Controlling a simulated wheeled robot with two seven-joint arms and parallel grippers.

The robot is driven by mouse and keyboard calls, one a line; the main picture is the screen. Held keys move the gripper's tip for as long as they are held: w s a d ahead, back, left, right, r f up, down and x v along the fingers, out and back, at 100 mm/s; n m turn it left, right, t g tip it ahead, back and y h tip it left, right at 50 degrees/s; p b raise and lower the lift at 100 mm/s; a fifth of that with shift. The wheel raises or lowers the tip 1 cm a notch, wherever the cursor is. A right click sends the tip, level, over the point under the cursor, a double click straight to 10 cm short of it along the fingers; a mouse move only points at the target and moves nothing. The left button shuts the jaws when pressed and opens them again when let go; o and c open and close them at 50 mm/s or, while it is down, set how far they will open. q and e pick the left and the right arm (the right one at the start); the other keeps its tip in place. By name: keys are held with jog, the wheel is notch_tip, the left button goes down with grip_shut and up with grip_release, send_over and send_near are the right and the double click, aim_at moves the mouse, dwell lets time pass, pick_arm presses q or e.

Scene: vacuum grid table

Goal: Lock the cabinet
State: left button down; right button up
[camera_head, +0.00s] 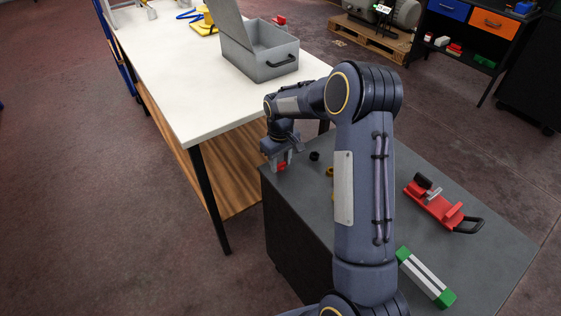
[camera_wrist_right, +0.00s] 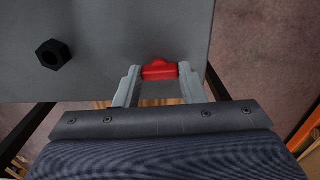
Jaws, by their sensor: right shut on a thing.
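The dark cabinet (camera_head: 295,221) with a grey top (camera_head: 305,187) stands in front of the white table in the head view. Its grey top also shows in the wrist view (camera_wrist_right: 110,25). My right gripper (camera_head: 279,165) points down at the cabinet's far left corner. It is shut on a small red piece (camera_wrist_right: 159,71), which sits between the fingertips near the edge of the grey top. The red piece also shows in the head view (camera_head: 282,167). I cannot tell whether it is fixed to the cabinet. My left gripper is out of view.
A black nut (camera_head: 314,156) lies close to my right gripper. A red tool (camera_head: 437,207) and a green-ended bar (camera_head: 426,278) lie on the cabinet top, right of my arm. The white table (camera_head: 190,95) holds an open grey toolbox (camera_head: 262,62).

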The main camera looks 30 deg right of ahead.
aim_at(280, 164)
jog(key=shift+m, duration=0.4)
jog(key=o, duration=1)
notch_tip(280, 164, up, 7)
jog(key=shift+r, duration=0.45)
